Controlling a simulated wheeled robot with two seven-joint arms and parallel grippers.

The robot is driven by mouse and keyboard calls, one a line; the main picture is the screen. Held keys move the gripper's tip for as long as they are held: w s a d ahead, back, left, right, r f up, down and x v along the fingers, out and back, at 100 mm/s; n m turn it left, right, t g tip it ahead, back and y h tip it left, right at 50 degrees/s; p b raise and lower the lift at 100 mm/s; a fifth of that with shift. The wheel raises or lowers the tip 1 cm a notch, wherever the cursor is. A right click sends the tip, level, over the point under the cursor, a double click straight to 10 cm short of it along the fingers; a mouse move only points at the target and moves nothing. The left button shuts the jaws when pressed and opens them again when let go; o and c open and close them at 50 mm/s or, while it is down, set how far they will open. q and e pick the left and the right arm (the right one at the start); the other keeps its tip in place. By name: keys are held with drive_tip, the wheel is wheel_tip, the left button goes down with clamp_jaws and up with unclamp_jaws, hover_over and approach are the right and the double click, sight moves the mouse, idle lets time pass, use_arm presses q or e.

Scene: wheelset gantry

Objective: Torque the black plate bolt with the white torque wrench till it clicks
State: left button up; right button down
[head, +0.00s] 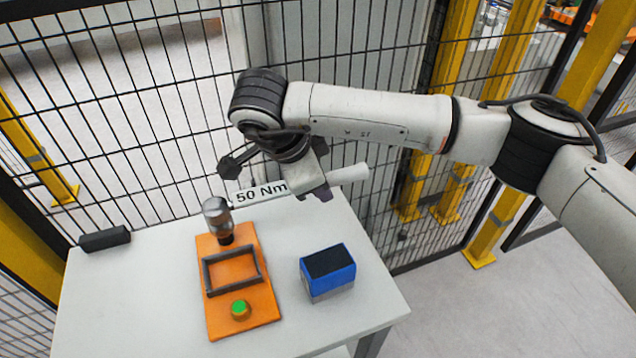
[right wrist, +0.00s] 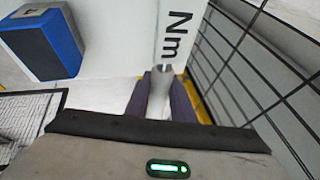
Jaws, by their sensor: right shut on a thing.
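The white torque wrench (head: 350,174), lettered "50 Nm", lies nearly level above the table. Its silver head (head: 216,211) is at the left, over a black cylindrical part (head: 226,238) at the back of the orange plate (head: 216,320). I cannot tell whether that part is the socket or the bolt, or whether they are fully seated. My right gripper (head: 312,190) is shut on the wrench handle. In the right wrist view its dark fingers (right wrist: 163,98) hold the handle, with "Nm" showing beyond. My left gripper is not in view.
The orange plate bears a dark rectangular frame (head: 207,280) and a green button (head: 240,308). A blue block with a black top (head: 345,276) stands to its right. A black block (head: 104,239) lies at the table's left. Wire fencing (head: 120,110) stands behind the table (head: 110,310).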

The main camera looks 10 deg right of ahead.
idle(0.4)
drive_tip(key=shift+f+b, duration=0.2)
drive_tip(key=shift+b, duration=0.25)
drive_tip(key=shift+f+b, duration=0.75)
drive_tip(key=shift+f, duration=0.3)
drive_tip(key=shift+s+d+m+g, duration=0.15)
drive_tip(key=shift+s+m+g, duration=0.15)
drive_tip(key=shift+s+m, duration=0.85)
drive_tip(key=shift+s+n, duration=0.25)
drive_tip(key=shift+s, duration=0.05)
